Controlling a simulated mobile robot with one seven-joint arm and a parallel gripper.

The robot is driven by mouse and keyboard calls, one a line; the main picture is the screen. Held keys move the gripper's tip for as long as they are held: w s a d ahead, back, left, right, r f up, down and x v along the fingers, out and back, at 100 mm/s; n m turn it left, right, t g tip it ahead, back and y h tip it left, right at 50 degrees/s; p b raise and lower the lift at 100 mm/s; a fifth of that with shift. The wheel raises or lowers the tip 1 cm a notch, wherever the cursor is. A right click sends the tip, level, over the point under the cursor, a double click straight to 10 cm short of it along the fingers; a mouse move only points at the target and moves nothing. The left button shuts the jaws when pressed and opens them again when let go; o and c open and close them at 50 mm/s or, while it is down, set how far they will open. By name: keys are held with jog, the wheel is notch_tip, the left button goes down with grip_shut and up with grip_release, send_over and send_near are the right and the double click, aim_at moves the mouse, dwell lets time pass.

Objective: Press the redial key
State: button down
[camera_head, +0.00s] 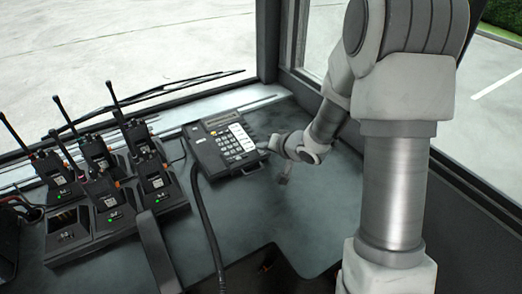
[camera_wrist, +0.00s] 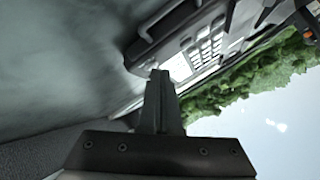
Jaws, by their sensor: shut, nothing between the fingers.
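The desk phone (camera_head: 222,143) is black, with a display strip at the top and rows of light keys. It sits on the dark dashboard shelf. The redial key cannot be told apart from the other keys at this size. My gripper (camera_head: 265,147) is at the phone's right edge in the head view, its fingers pointing left toward the keys. In the wrist view my gripper (camera_wrist: 159,75) is shut and empty, with the phone (camera_wrist: 205,45) seen sideways beyond the fingertips. Whether the tips touch the phone cannot be told.
Several handheld radios stand in charger cradles (camera_head: 70,230) left of the phone. A black cord (camera_head: 205,220) runs from the phone toward the front. A window post (camera_head: 268,45) rises behind.

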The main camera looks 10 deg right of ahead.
dwell(0.4)
jog(key=shift+s+r+p, duration=0.1)
jog(key=shift+r+p, duration=0.55)
jog(key=shift+p, duration=0.25)
jog(key=r+p, duration=0.5)
jog(key=shift+s+d, duration=0.15)
jog(key=shift+s, duration=0.2)
jog(key=shift+s, duration=0.1)
dwell(0.3)
